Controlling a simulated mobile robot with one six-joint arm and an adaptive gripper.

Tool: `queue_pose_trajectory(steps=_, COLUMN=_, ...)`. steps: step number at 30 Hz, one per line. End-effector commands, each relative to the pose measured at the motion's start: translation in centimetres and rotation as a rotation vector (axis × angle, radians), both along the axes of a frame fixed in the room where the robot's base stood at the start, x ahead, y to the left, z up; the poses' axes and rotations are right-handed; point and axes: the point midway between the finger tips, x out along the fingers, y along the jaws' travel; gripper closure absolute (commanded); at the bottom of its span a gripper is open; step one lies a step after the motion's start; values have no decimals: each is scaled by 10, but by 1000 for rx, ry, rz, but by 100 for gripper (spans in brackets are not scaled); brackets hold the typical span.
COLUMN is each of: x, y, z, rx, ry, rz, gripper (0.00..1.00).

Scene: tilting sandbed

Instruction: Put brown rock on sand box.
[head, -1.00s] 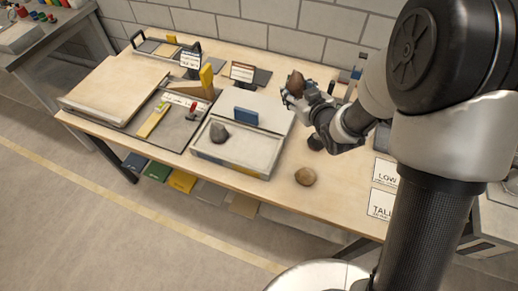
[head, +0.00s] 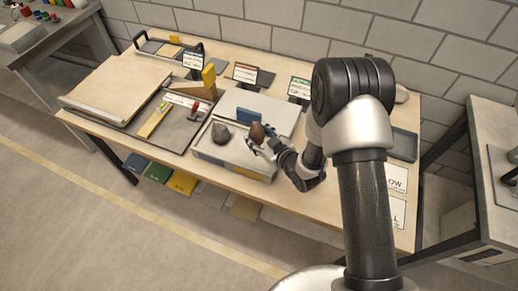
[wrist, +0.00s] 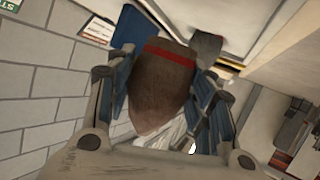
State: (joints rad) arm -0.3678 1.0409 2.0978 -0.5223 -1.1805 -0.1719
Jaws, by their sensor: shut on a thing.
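The brown rock (head: 258,131) is held in my gripper (head: 259,142), above the right part of the sand box (head: 232,169). In the wrist view the brown rock (wrist: 160,85) shows a red band and fills the space between the fingers of my gripper (wrist: 163,75). The sand box is a shallow pale tray on the table. A grey rock (head: 220,136) sits in its left part, and it also shows in the wrist view (wrist: 206,46). The gap between the brown rock and the tray cannot be judged exactly.
A blue block (head: 248,114) stands at the back of the sand box. A dark tray with a yellow bar (head: 156,121) lies to its left. Small sign cards (head: 245,73) stand behind. My arm covers much of the table's right side.

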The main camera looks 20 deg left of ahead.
Motion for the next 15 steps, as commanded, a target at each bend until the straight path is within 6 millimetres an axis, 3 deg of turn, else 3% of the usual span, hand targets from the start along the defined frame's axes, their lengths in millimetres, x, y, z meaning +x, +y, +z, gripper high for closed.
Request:
queue_pose_trajectory(steps=8, x=1, y=0, z=-22, rx=3, ry=-3, rz=0, gripper=94)
queue_pose_trajectory(steps=15, x=0, y=0, z=-57, rx=2, ry=-1, rz=0, gripper=94)
